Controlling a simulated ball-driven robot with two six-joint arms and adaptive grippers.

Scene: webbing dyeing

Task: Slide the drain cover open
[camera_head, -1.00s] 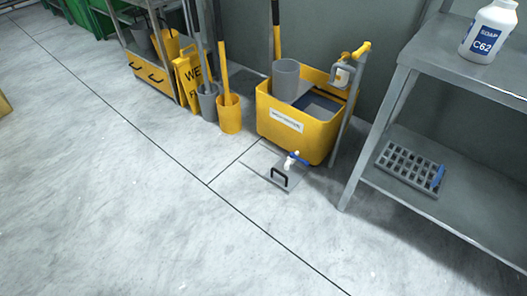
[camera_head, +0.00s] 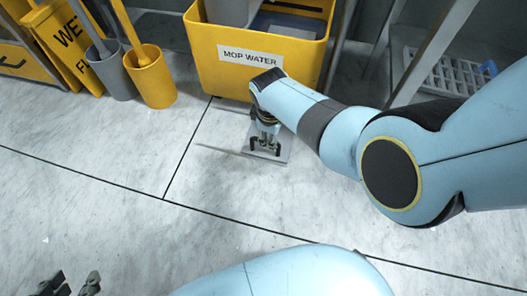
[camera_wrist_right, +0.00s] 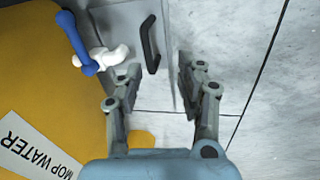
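The drain cover (camera_head: 283,155) is a flat grey plate on the floor in front of the yellow mop water bin. Its black upright handle (camera_head: 266,148) is partly hidden by my right gripper (camera_head: 266,132) in the head view. In the right wrist view the handle (camera_wrist_right: 150,46) stands just beyond and between the fingertips of my right gripper (camera_wrist_right: 160,70), which is open and empty. I see no contact with the handle. My left gripper (camera_head: 72,285) is at the bottom left edge of the head view, its fingers apart and empty, over the floor.
The mop water bin (camera_head: 215,70) stands close behind the cover. Orange (camera_head: 152,80) and grey (camera_head: 113,78) cylinders stand to the left. A metal shelf (camera_head: 440,75) is at right. The front floor is open.

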